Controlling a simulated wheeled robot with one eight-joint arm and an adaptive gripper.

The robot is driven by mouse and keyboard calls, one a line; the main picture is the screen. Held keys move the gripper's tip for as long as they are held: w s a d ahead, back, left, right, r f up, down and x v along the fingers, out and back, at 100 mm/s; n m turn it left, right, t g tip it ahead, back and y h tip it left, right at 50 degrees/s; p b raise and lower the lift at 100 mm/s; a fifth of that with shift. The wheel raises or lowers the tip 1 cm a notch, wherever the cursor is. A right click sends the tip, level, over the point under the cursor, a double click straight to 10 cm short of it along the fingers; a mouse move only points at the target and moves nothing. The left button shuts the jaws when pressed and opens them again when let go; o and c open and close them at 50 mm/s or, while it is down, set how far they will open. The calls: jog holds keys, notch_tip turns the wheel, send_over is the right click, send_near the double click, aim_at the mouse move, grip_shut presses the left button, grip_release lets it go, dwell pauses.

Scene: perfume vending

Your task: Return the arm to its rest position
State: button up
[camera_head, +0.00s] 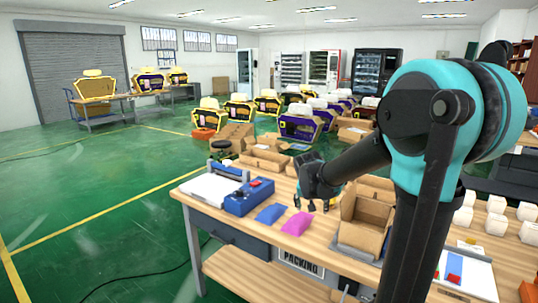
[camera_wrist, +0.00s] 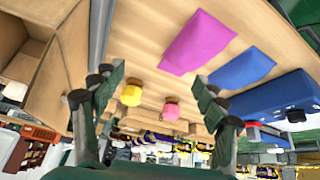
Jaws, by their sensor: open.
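My gripper (camera_head: 318,204) hangs over the packing table (camera_head: 350,278), just left of the open cardboard box (camera_head: 366,221). In the wrist view my gripper (camera_wrist: 156,86) is open, with its fingers wide apart and nothing held between them. A small yellow bottle (camera_wrist: 131,94) and a small pink bottle (camera_wrist: 170,111) show beyond the gap between the fingers, apart from them. My arm reaches in from the right in the head view and bends down to the table.
A pink pouch (camera_head: 297,223), a blue pouch (camera_head: 270,214) and a blue box (camera_head: 249,197) lie left of my gripper. Several white containers (camera_head: 496,204) stand at the right. Vending machines (camera_head: 377,72) line the back wall. The green floor at the left is open.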

jog(key=shift+n+g+y, duration=0.3)
jog(key=shift+n+y, duration=0.1)
jog(key=shift+n, duration=0.3)
jog(key=s+d+f, duration=0.1)
jog(key=s, duration=0.3)
jog(key=s+d+f, duration=0.1)
jog(key=s, duration=0.2)
jog(key=s+d+f, duration=0.1)
jog(key=s+f, duration=0.1)
jog(key=s, duration=0.2)
jog(key=shift+s+f, duration=0.1)
jog(key=shift+s, duration=0.2)
jog(key=s+f+n+y, duration=0.1)
jog(key=s+f, duration=0.5)
jog(key=s, duration=0.6)
jog(key=shift+s+d+n+g, duration=0.3)
jog(key=shift+s+n, duration=0.1)
jog(key=shift+n, duration=0.1)
